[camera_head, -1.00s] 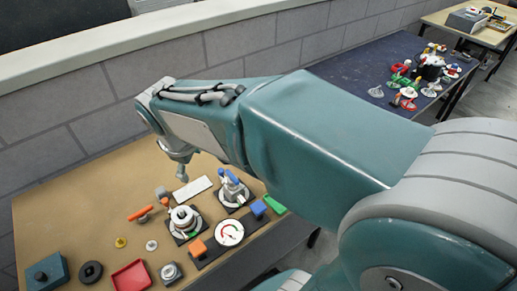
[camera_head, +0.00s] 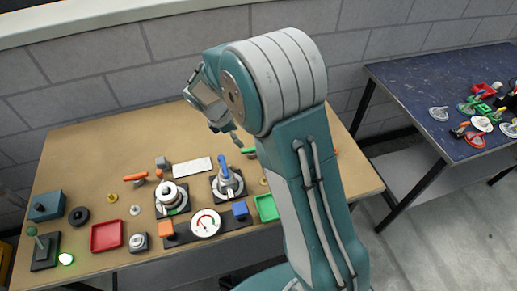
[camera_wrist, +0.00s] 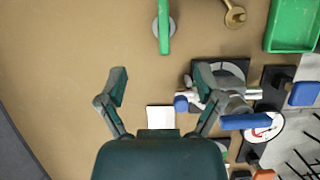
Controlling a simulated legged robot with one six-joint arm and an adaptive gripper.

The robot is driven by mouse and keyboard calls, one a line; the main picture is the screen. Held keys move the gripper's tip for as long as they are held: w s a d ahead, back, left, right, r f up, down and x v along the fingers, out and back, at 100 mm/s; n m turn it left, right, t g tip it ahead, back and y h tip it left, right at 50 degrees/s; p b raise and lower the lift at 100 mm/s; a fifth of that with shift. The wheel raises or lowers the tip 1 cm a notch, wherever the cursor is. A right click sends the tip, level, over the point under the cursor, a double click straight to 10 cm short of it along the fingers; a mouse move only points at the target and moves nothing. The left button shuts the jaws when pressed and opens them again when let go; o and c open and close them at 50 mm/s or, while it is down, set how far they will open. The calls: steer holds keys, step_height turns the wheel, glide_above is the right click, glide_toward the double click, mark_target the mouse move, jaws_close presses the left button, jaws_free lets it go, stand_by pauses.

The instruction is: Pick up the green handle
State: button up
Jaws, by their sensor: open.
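The green handle (camera_wrist: 164,28) is a straight bar over a grey round base, at the top middle of the wrist view. In the head view, only a short green piece of it (camera_head: 248,150) shows beside my arm, which hides the rest. My gripper (camera_wrist: 160,80) is open and empty, with its two fingers spread wide. In the wrist view the handle lies beyond the fingertips, roughly in line with the gap between them and apart from them. In the head view my gripper (camera_head: 236,140) points down over the table, close to the handle.
A grey valve with a blue lever (camera_head: 228,182) stands close to the handle. It shows by the right finger in the wrist view (camera_wrist: 235,100). A green tray (camera_wrist: 293,25) and a brass part (camera_wrist: 235,14) lie to the right. The tabletop left of the handle is bare.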

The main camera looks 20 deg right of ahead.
mark_target(245, 149)
steer(key=x, duration=0.3)
steer(key=shift+a+f, duration=0.25)
steer(key=shift+f, duration=0.1)
steer(key=d+f, duration=0.3)
steer(key=f, duration=0.1)
steer(key=shift+s+d+f, duration=0.2)
steer(key=shift+d+f, duration=0.05)
steer(key=shift+d, duration=0.15)
steer(key=shift+a+f, duration=0.15)
steer(key=shift+a, duration=0.3)
steer(key=shift+d, duration=0.3)
jaws_close()
